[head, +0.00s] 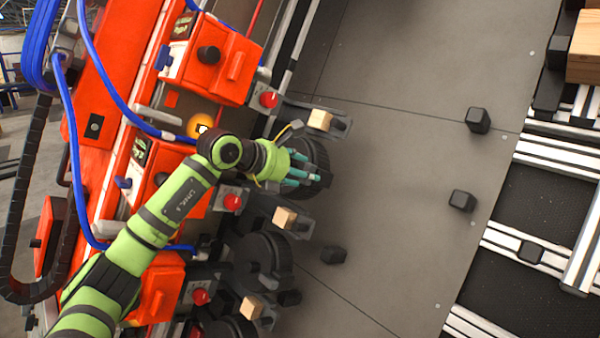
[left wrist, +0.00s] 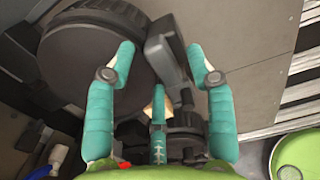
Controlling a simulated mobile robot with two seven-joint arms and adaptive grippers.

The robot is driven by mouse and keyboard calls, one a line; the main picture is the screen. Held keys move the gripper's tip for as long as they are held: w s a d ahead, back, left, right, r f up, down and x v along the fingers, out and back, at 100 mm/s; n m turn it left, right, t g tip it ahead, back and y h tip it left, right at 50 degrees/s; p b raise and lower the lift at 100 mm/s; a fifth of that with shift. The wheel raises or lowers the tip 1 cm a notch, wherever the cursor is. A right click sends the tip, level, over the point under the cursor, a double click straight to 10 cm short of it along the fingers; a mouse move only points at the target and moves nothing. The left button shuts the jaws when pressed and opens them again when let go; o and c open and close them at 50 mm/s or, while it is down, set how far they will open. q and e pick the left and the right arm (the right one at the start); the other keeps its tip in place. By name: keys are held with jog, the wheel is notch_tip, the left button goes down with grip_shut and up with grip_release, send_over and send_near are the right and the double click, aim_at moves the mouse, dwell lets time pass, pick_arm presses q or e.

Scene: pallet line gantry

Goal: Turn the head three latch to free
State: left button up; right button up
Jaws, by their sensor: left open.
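Orange heads stand in a row along the left, with one at the top (head: 208,58) and a lower one (head: 160,285); no number is readable, so I cannot tell which is head three or which part is its latch. My left gripper (head: 305,173), at the end of the green arm, is open over a dark round wheel (head: 315,152) and partly hides it. In the left wrist view, the teal fingers of the gripper (left wrist: 162,54) are spread on either side of a grey lever-like bracket (left wrist: 168,62) beside the wheel (left wrist: 90,55). I cannot tell whether they touch it. My right gripper is not seen.
Red knobs (head: 268,99) and wooden blocks (head: 319,120) sit beside the heads. Blue hoses (head: 105,75) loop over the orange frame. Black posts (head: 477,120) stand on the grey plate (head: 400,190), which is otherwise clear. A roller conveyor (head: 560,160) lies at the right.

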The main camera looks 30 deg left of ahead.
pick_arm(q)
jog(key=v, duration=1.2)
jog(key=shift+w, duration=0.1)
